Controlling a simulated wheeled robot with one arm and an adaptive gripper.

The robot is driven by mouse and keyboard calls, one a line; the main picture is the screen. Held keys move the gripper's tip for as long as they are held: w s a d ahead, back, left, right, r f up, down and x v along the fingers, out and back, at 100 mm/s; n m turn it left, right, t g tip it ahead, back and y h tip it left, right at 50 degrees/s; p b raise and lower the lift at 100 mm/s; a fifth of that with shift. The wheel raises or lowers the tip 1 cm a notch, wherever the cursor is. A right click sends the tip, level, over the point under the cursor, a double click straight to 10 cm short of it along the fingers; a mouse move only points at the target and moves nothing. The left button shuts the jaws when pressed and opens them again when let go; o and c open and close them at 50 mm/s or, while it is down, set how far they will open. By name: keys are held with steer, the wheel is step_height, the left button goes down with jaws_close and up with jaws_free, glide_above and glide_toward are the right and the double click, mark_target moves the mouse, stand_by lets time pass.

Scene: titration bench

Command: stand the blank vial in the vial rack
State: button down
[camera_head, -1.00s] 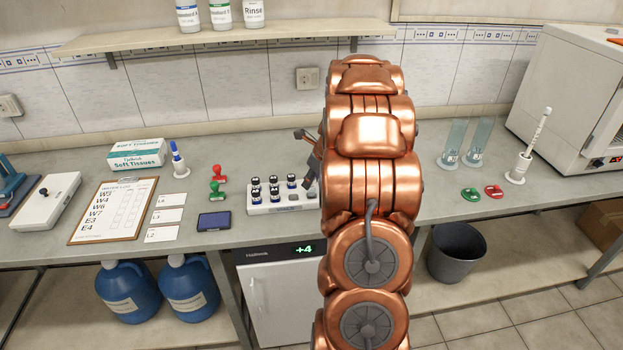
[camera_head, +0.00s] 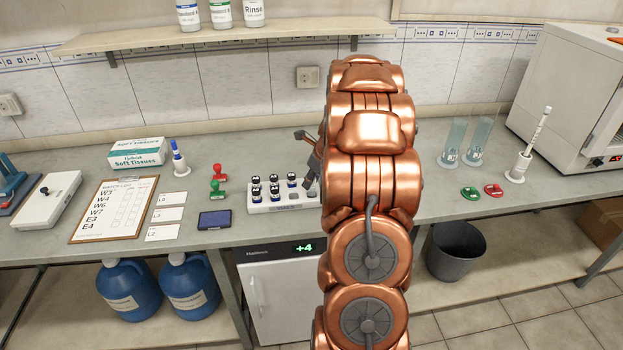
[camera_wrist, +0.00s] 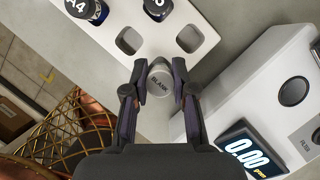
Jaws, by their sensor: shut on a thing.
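In the wrist view a small grey-topped vial labelled BLANK (camera_wrist: 160,80) sits between the two fingers of my gripper (camera_wrist: 158,88), which is shut on it. The white vial rack (camera_wrist: 170,38) lies just beyond the fingertips, with two empty square holes showing and dark-capped vials in others. In the head view the rack (camera_head: 262,207) stands near the bench's front edge with several dark-capped vials in it. My arm covers the rack's right end there, and only part of my gripper (camera_head: 308,160) shows beside the arm. The blank vial is hidden in the head view.
In the head view a blue ink pad (camera_head: 214,220) and green and red stamps (camera_head: 218,182) stand left of the rack. A bin (camera_head: 456,252) is on the right.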

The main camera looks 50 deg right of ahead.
steer(key=shift+f, duration=1.05)
steer(key=c, duration=0.9)
jaws_free()
steer(key=shift+o, duration=0.3)
steer(key=o, duration=0.5)
steer(key=shift+c, duration=0.2)
steer(key=shift+r+p, duration=2.25)
steer(key=shift+r, duration=0.75)
